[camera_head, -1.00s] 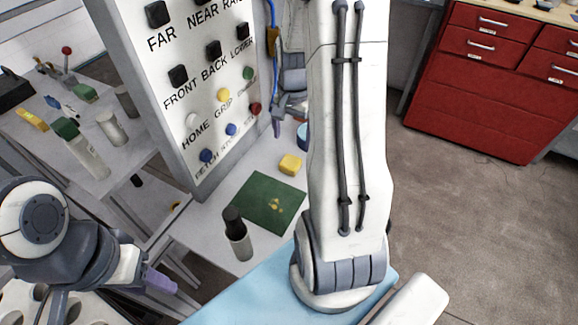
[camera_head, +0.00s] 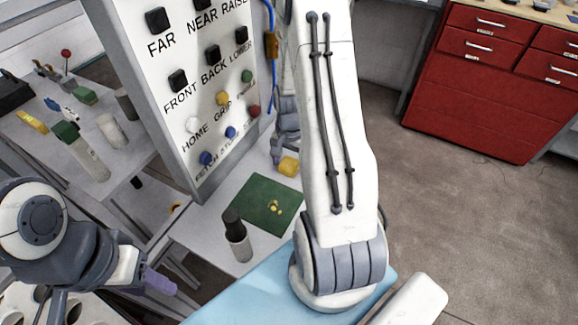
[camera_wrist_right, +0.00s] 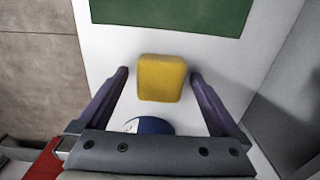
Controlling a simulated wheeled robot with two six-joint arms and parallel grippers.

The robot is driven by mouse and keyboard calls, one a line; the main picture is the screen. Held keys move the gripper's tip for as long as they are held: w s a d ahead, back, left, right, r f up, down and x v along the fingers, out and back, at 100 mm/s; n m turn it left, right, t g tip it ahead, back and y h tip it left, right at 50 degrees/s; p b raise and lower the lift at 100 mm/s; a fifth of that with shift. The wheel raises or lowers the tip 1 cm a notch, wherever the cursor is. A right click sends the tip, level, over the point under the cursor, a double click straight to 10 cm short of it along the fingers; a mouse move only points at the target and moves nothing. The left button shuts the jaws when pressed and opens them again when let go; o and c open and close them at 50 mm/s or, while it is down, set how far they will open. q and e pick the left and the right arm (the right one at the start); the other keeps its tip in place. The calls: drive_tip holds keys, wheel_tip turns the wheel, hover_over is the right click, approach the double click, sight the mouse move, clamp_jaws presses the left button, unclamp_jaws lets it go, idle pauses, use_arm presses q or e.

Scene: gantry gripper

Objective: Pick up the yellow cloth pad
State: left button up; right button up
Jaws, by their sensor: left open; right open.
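The yellow cloth pad (camera_head: 289,167) is a small rounded block on the pale bench top, just beyond the green mat. In the right wrist view the pad (camera_wrist_right: 161,78) lies between the two purple fingers, with a gap on each side. My right gripper (camera_wrist_right: 160,75) is open around or just above it; I cannot tell its exact height. In the head view the right gripper (camera_head: 284,150) is partly hidden by my forearm. My left gripper (camera_head: 159,282) is open, far from the pad at the lower left.
A green mat (camera_head: 262,190) with small yellow bits lies near the pad. A dark-capped container (camera_head: 238,245) stands at its near edge. A button panel (camera_head: 205,125) rises to the left. A blue-and-white round item (camera_wrist_right: 148,126) sits close to the pad, partly covered by the gripper.

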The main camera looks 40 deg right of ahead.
sight(289, 162)
drive_tip(key=c, duration=1.5)
drive_tip(key=shift+r, duration=0.1)
wheel_tip(289, 162, up, 4)
drive_tip(key=shift+w+d+f, duration=0.1)
drive_tip(key=s+d+r, duration=0.2)
drive_tip(key=s+d+r+b, duration=0.1)
drive_tip(key=s+d+r, duration=0.1)
drive_tip(key=s+d, duration=0.1)
drive_tip(key=s+d+r, duration=0.3)
drive_tip(key=shift+s+d+b, duration=0.1)
drive_tip(key=shift+s+b, duration=0.1)
drive_tip(key=shift+b, duration=0.1)
